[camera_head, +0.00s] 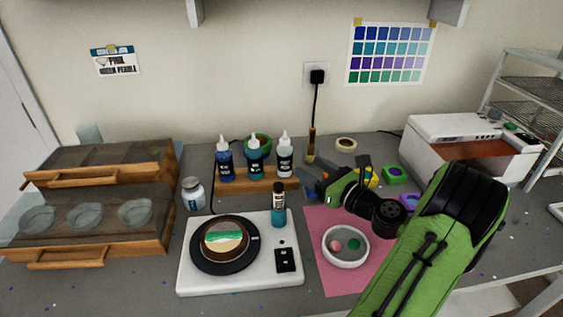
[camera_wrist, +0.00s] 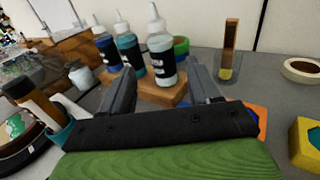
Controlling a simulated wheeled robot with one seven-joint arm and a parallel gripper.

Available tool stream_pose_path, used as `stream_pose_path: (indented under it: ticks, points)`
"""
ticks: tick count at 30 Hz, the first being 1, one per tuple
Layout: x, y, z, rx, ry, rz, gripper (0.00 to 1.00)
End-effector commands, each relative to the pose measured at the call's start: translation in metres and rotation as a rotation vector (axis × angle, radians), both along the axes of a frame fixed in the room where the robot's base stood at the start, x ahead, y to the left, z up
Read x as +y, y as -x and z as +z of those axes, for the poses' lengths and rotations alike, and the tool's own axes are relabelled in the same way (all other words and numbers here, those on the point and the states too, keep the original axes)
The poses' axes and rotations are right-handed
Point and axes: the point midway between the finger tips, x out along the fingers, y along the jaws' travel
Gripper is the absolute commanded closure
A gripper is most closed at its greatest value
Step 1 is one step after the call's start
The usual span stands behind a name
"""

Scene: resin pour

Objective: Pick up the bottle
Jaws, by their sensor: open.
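A teal bottle with a dark cap (camera_head: 278,205) stands upright on the white machine; in the wrist view it shows at the lower left (camera_wrist: 35,100), outside my jaws. Three white-nozzled dropper bottles stand in a wooden rack behind: dark blue (camera_head: 224,160), teal (camera_head: 255,158) and pale grey (camera_head: 285,157). My gripper (camera_head: 314,188) is open and empty, to the right of the capped bottle and in front of the rack's right end. In the wrist view its fingers (camera_wrist: 164,88) point towards the rack, with the pale bottle (camera_wrist: 161,52) beyond and between them.
The white machine (camera_head: 190,270) carries a round black plate with a coaster-like disc. A pink mat (camera_head: 325,280) holds a white dish (camera_head: 345,262). A small white jar (camera_head: 192,193) and a wooden case (camera_head: 165,225) stand left. A tape roll (camera_head: 346,144) lies behind.

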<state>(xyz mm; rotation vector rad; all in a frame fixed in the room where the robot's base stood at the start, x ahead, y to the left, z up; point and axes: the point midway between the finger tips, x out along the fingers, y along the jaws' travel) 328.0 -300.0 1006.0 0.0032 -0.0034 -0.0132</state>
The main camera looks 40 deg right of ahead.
Motion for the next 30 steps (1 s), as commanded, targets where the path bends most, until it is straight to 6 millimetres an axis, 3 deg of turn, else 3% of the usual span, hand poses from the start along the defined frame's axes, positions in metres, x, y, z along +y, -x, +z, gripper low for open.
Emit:
stream_pose_path:
  ticks: [4, 11, 16, 25, 30]
  points:
    - [0.001, -0.038, -0.001, -0.002, 0.005, 0.006, 0.38]
    - [0.001, -0.068, -0.001, -0.001, 0.005, 0.005, 0.38]
    - [0.000, -0.101, -0.002, 0.000, 0.006, 0.006, 0.38]
    - [-0.002, -0.110, 0.000, 0.001, 0.003, 0.001, 0.38]
    - [-0.002, -0.110, 0.000, 0.001, 0.003, 0.001, 0.64]
